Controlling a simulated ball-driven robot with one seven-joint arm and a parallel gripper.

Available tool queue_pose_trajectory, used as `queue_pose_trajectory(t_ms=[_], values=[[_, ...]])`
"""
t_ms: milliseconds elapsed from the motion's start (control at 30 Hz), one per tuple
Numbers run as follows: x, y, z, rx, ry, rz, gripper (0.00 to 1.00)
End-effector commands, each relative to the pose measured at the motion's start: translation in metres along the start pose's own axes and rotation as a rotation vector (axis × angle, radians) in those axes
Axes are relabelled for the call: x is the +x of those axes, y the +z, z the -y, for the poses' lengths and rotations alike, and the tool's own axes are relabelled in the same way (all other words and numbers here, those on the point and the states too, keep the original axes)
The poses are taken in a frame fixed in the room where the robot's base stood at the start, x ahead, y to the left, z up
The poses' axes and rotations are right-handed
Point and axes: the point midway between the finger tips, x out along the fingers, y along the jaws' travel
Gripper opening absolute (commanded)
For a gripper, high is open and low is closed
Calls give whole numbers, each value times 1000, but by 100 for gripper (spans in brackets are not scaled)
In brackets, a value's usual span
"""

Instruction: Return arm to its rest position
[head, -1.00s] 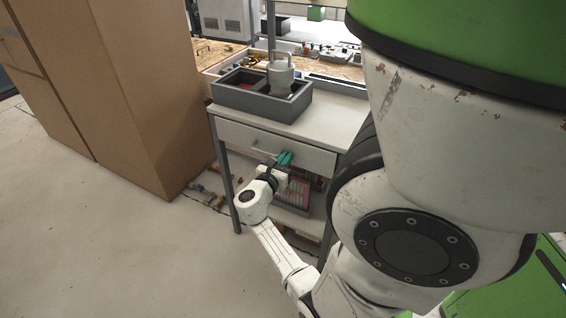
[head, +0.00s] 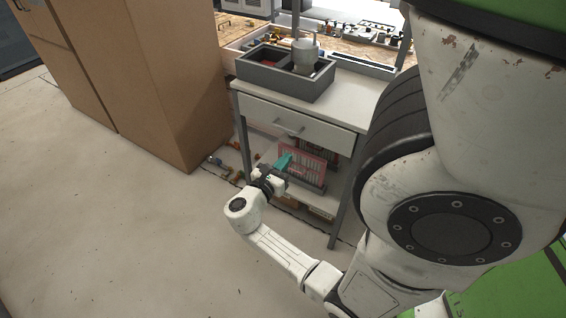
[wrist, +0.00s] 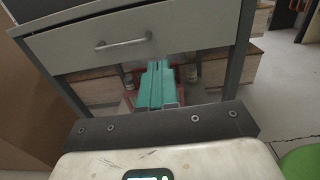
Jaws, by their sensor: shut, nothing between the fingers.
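My arm reaches out low from the right in the head view, bent at the elbow above the floor. My gripper (head: 284,162) has teal fingers, shut and empty, in front of the open space under the drawer of the workstand (head: 350,97). In the wrist view the gripper (wrist: 158,70) points toward that space, with its fingertips just below the drawer front. The drawer (head: 290,125) is shut, and its handle (wrist: 124,43) is clear of the fingers.
A grey divided tray (head: 283,80) with a metal can (head: 305,52) stands on the workstand. Red items (head: 303,160) sit on its lower shelf. A tall brown cabinet (head: 150,70) stands at left. Open floor (head: 120,230) lies at the left front.

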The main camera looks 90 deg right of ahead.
Motion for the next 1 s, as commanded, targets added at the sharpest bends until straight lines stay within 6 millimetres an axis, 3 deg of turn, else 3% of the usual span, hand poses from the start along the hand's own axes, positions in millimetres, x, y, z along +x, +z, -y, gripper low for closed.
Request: queue_pose_trajectory(t_ms=[400,567,767,867,1000], values=[[-8,0,0,4,0,-2,0],[-22,8,6,199,-5,-119,0],[-72,7,13,633,-76,-483,0],[-111,3,17,800,-155,-698,0],[-180,2,28,942,-320,-1007,0]])
